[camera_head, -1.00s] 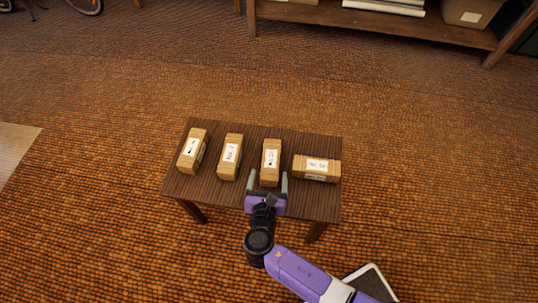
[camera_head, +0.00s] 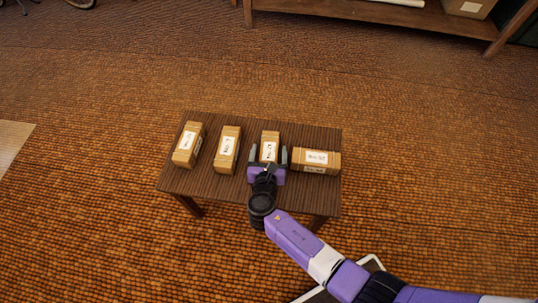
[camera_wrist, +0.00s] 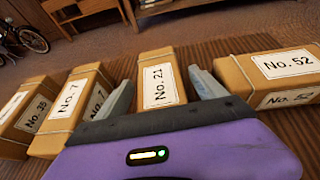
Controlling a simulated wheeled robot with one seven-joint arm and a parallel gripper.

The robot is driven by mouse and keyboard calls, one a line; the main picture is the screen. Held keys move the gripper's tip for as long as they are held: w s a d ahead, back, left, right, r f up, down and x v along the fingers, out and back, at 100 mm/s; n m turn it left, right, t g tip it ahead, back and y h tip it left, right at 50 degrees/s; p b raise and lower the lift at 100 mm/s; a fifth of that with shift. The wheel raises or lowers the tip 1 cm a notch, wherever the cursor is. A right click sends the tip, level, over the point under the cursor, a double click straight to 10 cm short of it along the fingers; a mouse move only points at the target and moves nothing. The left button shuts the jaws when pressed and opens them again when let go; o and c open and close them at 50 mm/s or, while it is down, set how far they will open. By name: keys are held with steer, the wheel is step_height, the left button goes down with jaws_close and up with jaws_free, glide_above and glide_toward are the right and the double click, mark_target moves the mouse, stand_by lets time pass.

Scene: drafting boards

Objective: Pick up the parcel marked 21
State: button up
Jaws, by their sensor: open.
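The parcel marked 21 (camera_wrist: 159,78) is a brown box with string and a white label, and its number is readable in the wrist view. It lies lengthwise on a small dark wooden table and shows in the head view as the third parcel from the left (camera_head: 270,140). My gripper (camera_head: 268,156) is open at the parcel's near end. In the wrist view the two grey fingers of my gripper (camera_wrist: 163,92) stand on either side of the parcel, with gaps visible. The parcel's near end is hidden behind the purple gripper body.
Parcel No. 52 (camera_wrist: 275,75) lies crosswise close to the right finger. Parcel No. 7 (camera_wrist: 72,108) is close to the left finger, with parcel No. 35 (camera_wrist: 24,112) beyond it. The table (camera_head: 215,186) has bare room along its front edge. A shelf (camera_head: 380,17) stands at the back.

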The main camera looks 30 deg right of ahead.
steer(key=c, duration=1.7)
steer(key=shift+r, duration=0.1)
jaws_close()
